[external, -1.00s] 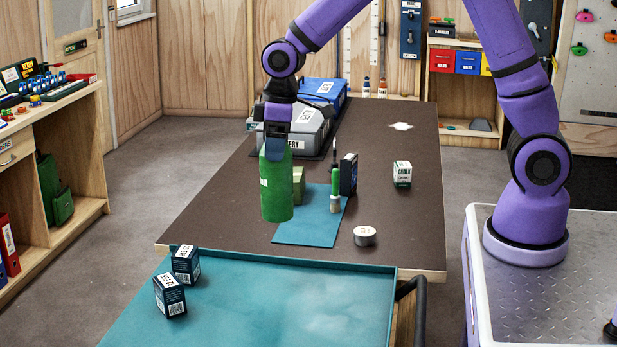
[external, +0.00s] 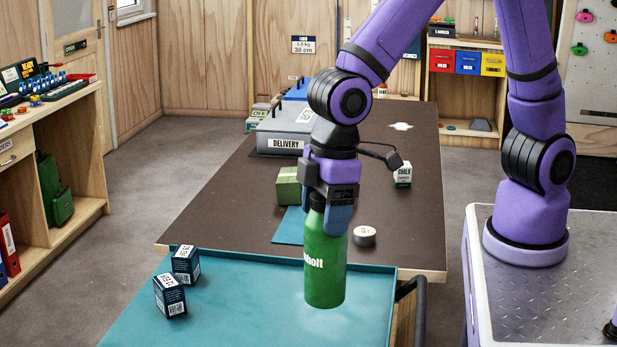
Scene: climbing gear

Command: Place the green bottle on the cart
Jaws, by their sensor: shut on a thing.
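The green bottle (external: 325,268) is upright with white lettering on its side. My gripper (external: 328,207) is shut on its top from above. The bottle shows in front of the far right part of the cart's teal tray (external: 230,300). I cannot tell whether its base touches the tray or hangs just above it. The cart stands against the near end of the brown table (external: 215,215).
Two dark boxes (external: 186,263) (external: 170,296) stand on the tray's left side. The table holds a green block (external: 289,187), a round tin (external: 364,236), a chalk box (external: 402,175) and a grey delivery case (external: 280,135). The tray's middle is clear.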

